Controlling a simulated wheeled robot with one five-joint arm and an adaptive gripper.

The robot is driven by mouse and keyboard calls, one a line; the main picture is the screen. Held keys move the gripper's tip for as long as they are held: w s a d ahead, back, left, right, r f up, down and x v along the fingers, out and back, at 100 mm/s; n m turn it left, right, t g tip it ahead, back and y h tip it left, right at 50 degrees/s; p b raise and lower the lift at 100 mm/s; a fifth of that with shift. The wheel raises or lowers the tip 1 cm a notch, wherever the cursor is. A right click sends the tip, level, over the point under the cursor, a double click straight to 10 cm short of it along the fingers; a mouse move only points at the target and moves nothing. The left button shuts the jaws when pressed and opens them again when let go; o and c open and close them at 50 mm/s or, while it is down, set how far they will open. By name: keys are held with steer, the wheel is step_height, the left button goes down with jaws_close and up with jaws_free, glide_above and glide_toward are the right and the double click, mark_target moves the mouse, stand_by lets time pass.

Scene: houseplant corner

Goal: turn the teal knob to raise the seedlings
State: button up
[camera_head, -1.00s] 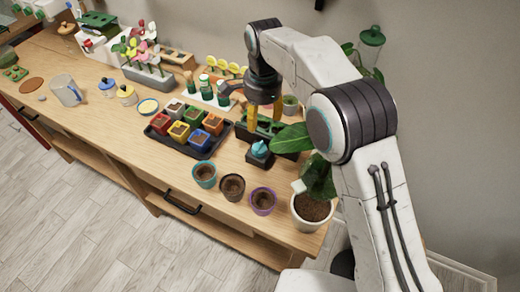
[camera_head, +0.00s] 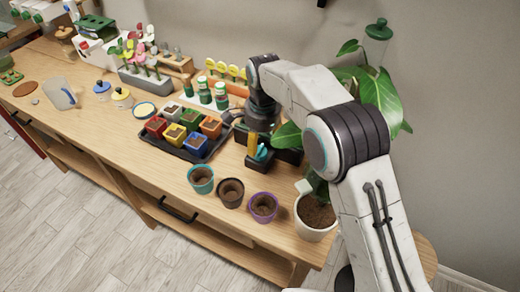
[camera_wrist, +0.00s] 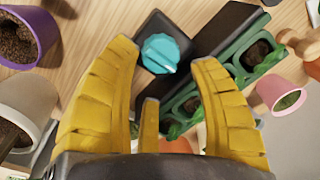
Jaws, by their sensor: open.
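The teal knob (camera_wrist: 160,54) sits on a black block (camera_wrist: 150,25) in the wrist view, ahead of and between the yellow fingers. In the head view the knob (camera_head: 262,154) shows just beside my gripper (camera_head: 252,148). My gripper (camera_wrist: 165,85) is open, its fingers spread on either side of the knob; I cannot tell whether any finger touches it. Next to the block, a dark box carries a green frame (camera_wrist: 232,55) with round openings holding dark soil and small green seedlings. In the head view my arm and the plant leaves partly hide this box.
A large potted plant (camera_head: 314,218) stands at the right, its leaves close to my arm. Teal, dark and purple pots (camera_head: 263,207) stand along the front edge. A black tray (camera_head: 176,150) of coloured pots lies to the left. A terracotta-coloured handled thing (camera_wrist: 300,45) is at the wrist view's right.

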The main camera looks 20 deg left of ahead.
mark_target(260, 149)
steer(key=shift+w+a+f+p, duration=0.1)
steer(key=shift+f+p, duration=0.85)
steer(key=shift+f, duration=0.3)
steer(key=shift+w+a+f+p, duration=0.1)
steer(key=shift+f+p, duration=0.8)
steer(key=shift+f, duration=0.3)
steer(key=shift+s, duration=0.1)
steer(key=c, duration=0.9)
steer(key=shift+f+m+b, duration=0.1)
steer(key=shift+m+b, duration=0.35)
steer(key=shift+m, duration=0.15)
steer(key=shift+c, duration=0.2)
steer(key=o, duration=0.9)
steer(key=shift+o, duration=0.2)
